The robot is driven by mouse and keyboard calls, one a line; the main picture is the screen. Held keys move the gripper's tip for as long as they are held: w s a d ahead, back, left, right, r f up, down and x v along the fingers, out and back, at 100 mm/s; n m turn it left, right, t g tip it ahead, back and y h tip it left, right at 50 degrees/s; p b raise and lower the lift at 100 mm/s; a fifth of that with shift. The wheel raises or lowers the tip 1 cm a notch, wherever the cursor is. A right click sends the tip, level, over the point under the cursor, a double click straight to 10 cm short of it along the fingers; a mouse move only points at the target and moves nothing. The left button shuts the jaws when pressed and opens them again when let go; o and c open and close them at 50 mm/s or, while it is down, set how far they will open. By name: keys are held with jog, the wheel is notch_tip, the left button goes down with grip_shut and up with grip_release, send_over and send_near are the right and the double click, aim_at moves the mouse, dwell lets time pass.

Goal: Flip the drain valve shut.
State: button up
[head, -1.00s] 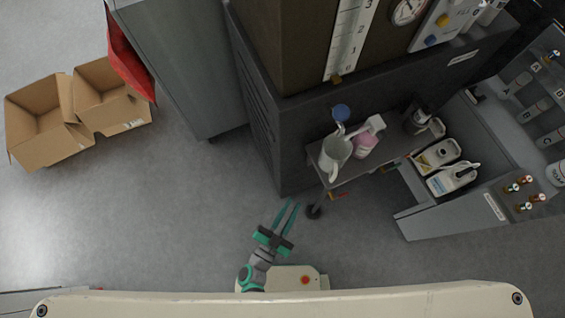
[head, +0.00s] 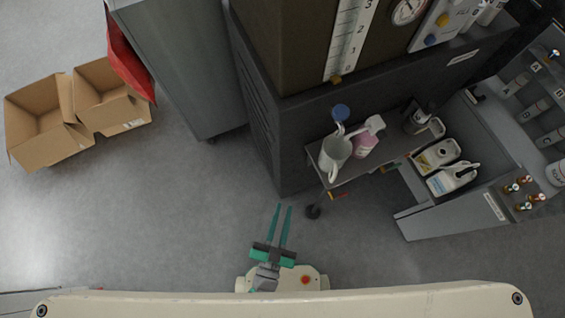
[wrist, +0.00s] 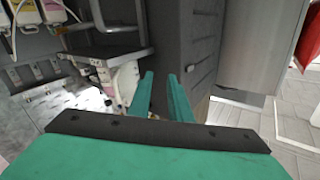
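My gripper (head: 284,208) is open and empty, low over the floor in front of the dark washer cabinet (head: 262,130). Its two teal fingers are parallel with a gap between them; they also show in the wrist view (wrist: 160,77). A small orange-red handle (head: 338,195) sticks out below the shelf, to the right of my fingertips and apart from them. A small amber fitting (head: 335,79) sits at the foot of the level scale. I cannot tell for certain which part is the drain valve, or its position. No valve handle shows clearly in the wrist view.
A shelf (head: 375,165) with a pitcher (head: 334,155) and a pink-labelled bottle (head: 366,142) juts out at right, with a caster (head: 313,212) beneath. Jugs (head: 452,178) stand farther right. Cardboard boxes (head: 45,125) lie left. The floor between is clear.

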grip_shut()
jog(key=n+g+h, duration=1)
jog(key=n+g, duration=0.1)
jog(key=n, duration=1.7)
send_near(334, 199)
notch_tip(334, 199, down, 9)
jog(key=shift+h, duration=0.3)
jog(key=shift+w+d+r, duration=0.45)
jog(key=shift+w+d, duration=0.35)
jog(key=shift+d, duration=0.85)
jog(key=shift+w+d+r, duration=0.4)
jog(key=shift+w+d, duration=0.4)
jog(key=shift+d, duration=0.8)
jog(key=shift+w+d+r, duration=0.45)
jog(key=shift+w+d, duration=0.35)
jog(key=shift+d, duration=0.85)
